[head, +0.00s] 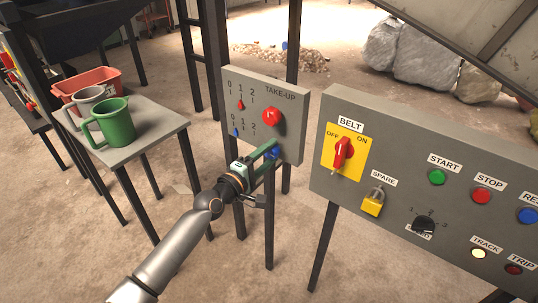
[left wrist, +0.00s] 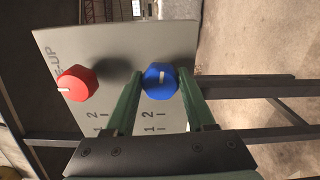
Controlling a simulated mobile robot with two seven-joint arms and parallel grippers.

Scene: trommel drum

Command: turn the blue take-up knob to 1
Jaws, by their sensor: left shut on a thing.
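The grey TAKE-UP panel (head: 262,88) stands on posts in the middle of the head view. Its blue knob (left wrist: 161,80) is faceted with a white mark; in the head view the knob (head: 273,152) is partly hidden by my fingers. My left gripper (head: 267,160) is shut on the blue knob, and the left wrist view shows one green finger on each side of it (left wrist: 162,90). The blue pointer (head: 236,132) is at or close to 0 on the lower 0-1-2 scale. My right gripper is in neither view.
A red knob (head: 271,116) sits above the blue one; its red pointer (head: 240,105) is near 1. The BELT panel (head: 400,190) stands close on the right. A side table (head: 150,140) with a green mug (head: 116,124) and a grey mug (head: 87,97) is at left.

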